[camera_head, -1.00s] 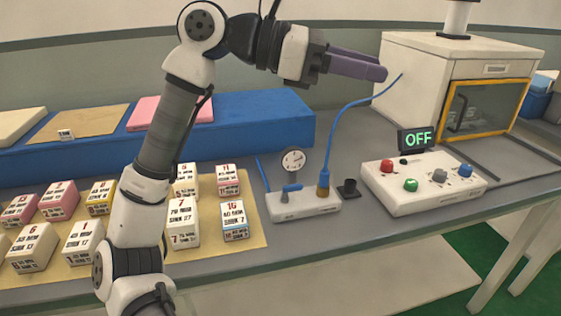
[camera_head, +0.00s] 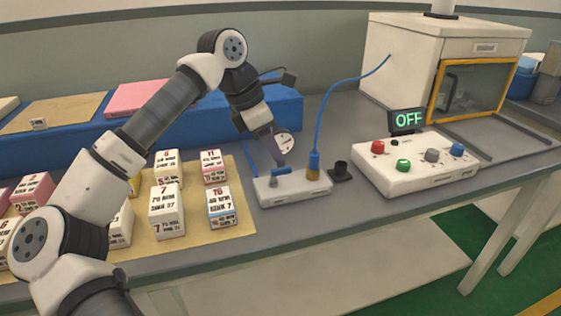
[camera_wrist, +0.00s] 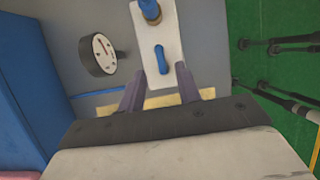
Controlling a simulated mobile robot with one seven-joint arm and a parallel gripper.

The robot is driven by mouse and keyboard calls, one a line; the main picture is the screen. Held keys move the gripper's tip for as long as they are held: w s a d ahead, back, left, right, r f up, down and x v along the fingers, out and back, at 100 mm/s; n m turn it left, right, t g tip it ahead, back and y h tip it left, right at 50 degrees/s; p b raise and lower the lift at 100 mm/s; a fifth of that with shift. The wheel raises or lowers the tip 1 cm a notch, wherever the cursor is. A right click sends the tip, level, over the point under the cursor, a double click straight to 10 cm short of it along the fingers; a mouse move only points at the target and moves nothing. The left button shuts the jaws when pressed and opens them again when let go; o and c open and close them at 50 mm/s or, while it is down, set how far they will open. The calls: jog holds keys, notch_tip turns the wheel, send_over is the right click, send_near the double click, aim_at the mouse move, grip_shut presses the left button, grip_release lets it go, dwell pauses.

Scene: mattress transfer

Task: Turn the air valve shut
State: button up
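The air valve is a blue lever (camera_head: 281,171) on a white block (camera_head: 300,190) on the bench. In the wrist view the lever (camera_wrist: 161,60) lies roughly along the block (camera_wrist: 170,28). A round pressure gauge (camera_head: 285,142) stands behind the block; it also shows at left in the wrist view (camera_wrist: 98,55). My gripper (camera_head: 279,160) points down just above the lever. In the wrist view its two purple fingers (camera_wrist: 160,82) are apart, with the lever between and slightly beyond their tips. I cannot tell whether they touch it.
A blue hose (camera_head: 330,100) rises from a brass fitting (camera_head: 313,168) on the block. A black socket (camera_head: 341,171) and a button box (camera_head: 415,168) with an OFF display (camera_head: 408,120) stand to the right. Numbered boxes (camera_head: 167,210) stand to the left.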

aim_at(284, 168)
jog(key=shift+x, duration=2.75)
grip_shut()
